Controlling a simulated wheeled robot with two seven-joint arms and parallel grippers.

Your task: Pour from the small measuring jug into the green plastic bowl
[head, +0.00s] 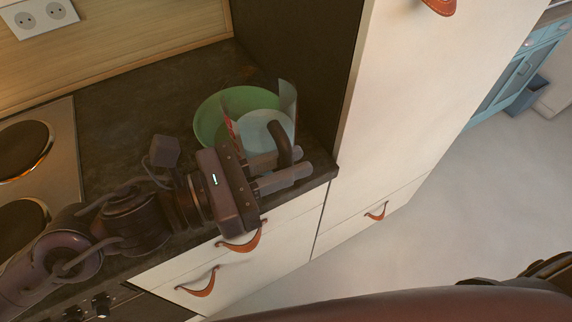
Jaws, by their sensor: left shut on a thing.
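The green plastic bowl (210,116) stands on the dark worktop near its right end, by the tall cabinet. The small measuring jug (288,101) is pale and see-through with red markings on its side and a dark handle. It is in front of the bowl and overlaps its right part in the view. My left gripper (283,170) is shut on the jug at its handle side. The jug looks roughly upright. Whether it touches the bowl, and what is inside it, I cannot tell. My right gripper is not in view.
The hob (40,150) with dark plates lies at the left under my left arm. The tall white cabinet (420,90) rises close on the right of the bowl. White drawers (285,235) with leather pulls are below the worktop edge. Bare worktop (120,120) lies left of the bowl.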

